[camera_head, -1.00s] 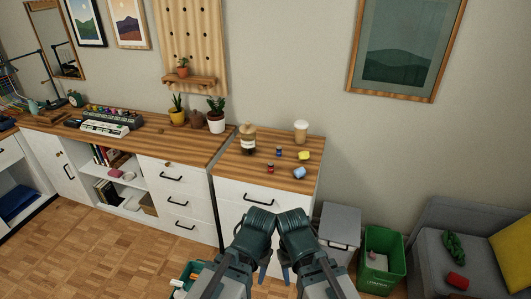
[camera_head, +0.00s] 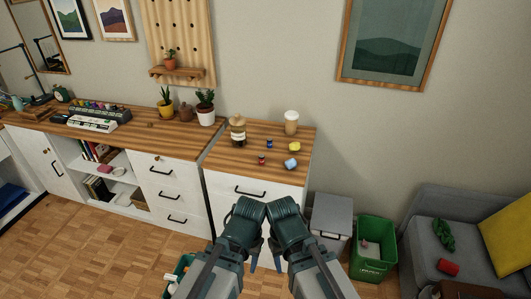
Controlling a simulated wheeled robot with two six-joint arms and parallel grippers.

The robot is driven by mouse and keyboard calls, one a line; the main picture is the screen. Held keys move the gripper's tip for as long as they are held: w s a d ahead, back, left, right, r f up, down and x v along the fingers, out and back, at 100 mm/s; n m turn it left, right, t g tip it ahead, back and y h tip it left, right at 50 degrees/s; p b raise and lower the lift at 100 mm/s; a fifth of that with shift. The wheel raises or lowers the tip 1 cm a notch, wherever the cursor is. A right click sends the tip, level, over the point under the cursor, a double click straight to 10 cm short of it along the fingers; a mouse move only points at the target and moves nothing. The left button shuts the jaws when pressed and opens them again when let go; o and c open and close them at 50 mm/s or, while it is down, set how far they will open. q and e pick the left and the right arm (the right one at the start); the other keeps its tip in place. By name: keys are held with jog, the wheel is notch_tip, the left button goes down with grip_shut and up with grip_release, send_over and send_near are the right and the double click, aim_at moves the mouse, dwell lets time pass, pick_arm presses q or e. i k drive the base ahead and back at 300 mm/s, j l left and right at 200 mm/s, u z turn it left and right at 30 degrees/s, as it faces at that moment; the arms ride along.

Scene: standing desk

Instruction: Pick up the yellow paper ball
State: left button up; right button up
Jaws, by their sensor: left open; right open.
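The yellow paper ball (camera_head: 294,147) lies on the wooden top of the right-hand cabinet (camera_head: 223,155), toward its right side. A light blue crumpled ball (camera_head: 291,163) lies just in front of it. My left gripper (camera_head: 251,266) and my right gripper (camera_head: 278,267) are side by side at the bottom middle, in front of and below the cabinet top. Both are open, and I see nothing held in them. Both are well apart from the yellow ball.
A brown jar (camera_head: 238,132), a lidded cup (camera_head: 291,122), a small blue item (camera_head: 270,143) and a red one (camera_head: 262,160) share the top. A grey bin (camera_head: 333,212) and green bin (camera_head: 372,250) stand right of the cabinet. A grey sofa (camera_head: 428,237) is far right.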

aim_at(294, 146)
jog(key=i+l+u, duration=0.1)
jog(key=i+l, duration=0.8)
jog(key=i, duration=0.15)
